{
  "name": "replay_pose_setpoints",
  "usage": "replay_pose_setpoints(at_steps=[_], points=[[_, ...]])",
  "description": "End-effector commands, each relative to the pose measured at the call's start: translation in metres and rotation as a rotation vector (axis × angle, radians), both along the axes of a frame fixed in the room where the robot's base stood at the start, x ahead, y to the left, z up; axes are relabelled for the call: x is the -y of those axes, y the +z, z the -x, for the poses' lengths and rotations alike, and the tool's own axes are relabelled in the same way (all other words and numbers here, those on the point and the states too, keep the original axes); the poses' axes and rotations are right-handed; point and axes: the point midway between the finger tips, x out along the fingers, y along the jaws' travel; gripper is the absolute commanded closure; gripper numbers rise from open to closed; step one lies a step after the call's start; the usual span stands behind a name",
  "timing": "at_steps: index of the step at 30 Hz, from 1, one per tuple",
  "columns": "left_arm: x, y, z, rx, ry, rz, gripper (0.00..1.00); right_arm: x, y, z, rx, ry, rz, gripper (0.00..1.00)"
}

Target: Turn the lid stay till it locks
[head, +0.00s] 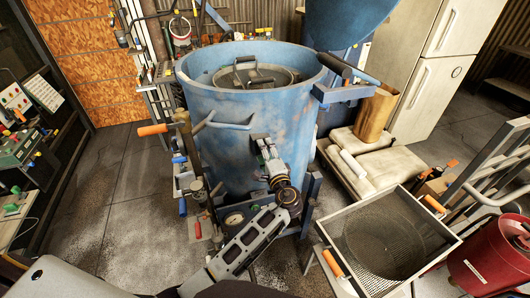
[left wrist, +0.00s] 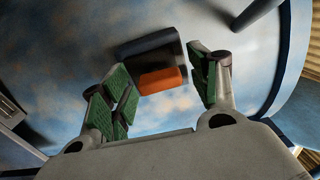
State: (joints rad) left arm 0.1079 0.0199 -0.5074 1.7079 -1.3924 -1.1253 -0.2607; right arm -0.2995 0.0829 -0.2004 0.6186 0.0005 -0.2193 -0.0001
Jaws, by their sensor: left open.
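The blue blast pot (head: 240,115) stands upright in the middle, with a round grey lid or hatch (head: 255,77) in its open top. My left gripper (head: 264,142) is in front of the pot's wall. In the left wrist view its two green-padded fingers (left wrist: 164,88) are open. A dark fitting with an orange end (left wrist: 161,80) shows between and just beyond the fingertips, in front of the blue wall. I cannot tell whether this is the lid stay or whether a finger touches it. In the head view my gripper hides it. My right gripper is not in view.
An orange-handled lever (head: 152,130) and pipework are left of the pot. A dark bar (head: 345,66) is at its right rim, below a raised blue vessel (head: 345,20). A mesh tray (head: 350,215) and a red canister (head: 490,255) are at right. Floor at left is clear.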

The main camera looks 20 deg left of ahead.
Motion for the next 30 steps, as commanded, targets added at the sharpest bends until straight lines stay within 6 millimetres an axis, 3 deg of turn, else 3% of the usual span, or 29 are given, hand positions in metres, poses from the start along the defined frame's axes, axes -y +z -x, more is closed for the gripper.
replay_pose_setpoints(at_steps=[8, 21, 30], points=[[0.013, -0.001, 0.018, -0.001, -0.002, 0.001, 0.39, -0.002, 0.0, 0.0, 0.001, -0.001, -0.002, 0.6], [0.048, 0.0, 0.071, 0.0, -0.001, 0.001, 0.39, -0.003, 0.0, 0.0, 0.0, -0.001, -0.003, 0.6], [0.064, 0.0, 0.095, 0.0, 0.001, 0.0, 0.39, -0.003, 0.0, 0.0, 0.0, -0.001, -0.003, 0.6]])
